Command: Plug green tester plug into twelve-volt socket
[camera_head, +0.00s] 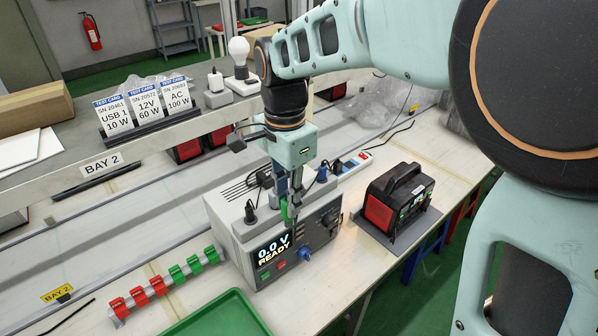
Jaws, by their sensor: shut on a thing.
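My gripper (289,203) points down over the top of the grey tester box (228,224). It is shut on the green tester plug (285,211), of which only a small part shows between the fingers. I cannot tell whether the plug touches the box. The tester's display reads "0.0 V READY". A black and red power station (379,212) with a carry handle stands to the right on a grey plate. Its front panel (416,203) has small fittings, too small to tell which is the twelve-volt socket.
Black plugs (250,212) and a blue plug (321,173) stand close around my gripper. Red and green clips (157,286) line a rail at left, near a green tray (221,316). Test cards (146,109) stand on the rear shelf.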

